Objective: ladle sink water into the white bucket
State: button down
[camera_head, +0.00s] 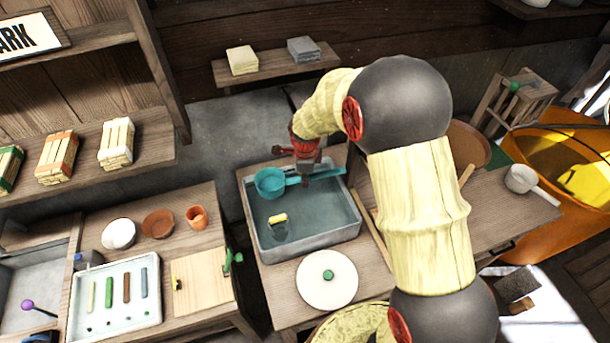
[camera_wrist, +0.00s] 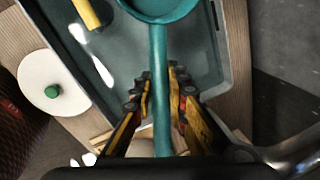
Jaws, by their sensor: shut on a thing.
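A teal ladle shows in the head view (camera_head: 270,183) with its round cup at the left and its handle running right. It also shows in the wrist view (camera_wrist: 158,60), cup at the top edge. My gripper (camera_head: 309,172) is shut on the handle; its fingers sit on both sides of it in the wrist view (camera_wrist: 160,85). The cup is over the back part of the grey sink (camera_head: 251,217); I cannot tell whether it touches the water (camera_head: 325,212). A yellow piece (camera_head: 278,218) is in the sink. I cannot make out a clear white bucket.
A white round lid with a green knob (camera_head: 327,280) lies in front of the sink. A white bowl (camera_head: 119,233) stands on the left bench. A white dipper (camera_head: 521,178) lies at the right, beside a large orange tub (camera_head: 575,215). A wall shelf (camera_head: 276,65) hangs behind.

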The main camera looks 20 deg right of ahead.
jog(key=shift+f+b, duration=4.4)
jog(key=shift+f, duration=2.9)
jog(key=shift+r, duration=0.6)
jog(key=shift+r+p, duration=3.7)
jog(key=shift+r, duration=3.1)
jog(key=shift+s, duration=0.1)
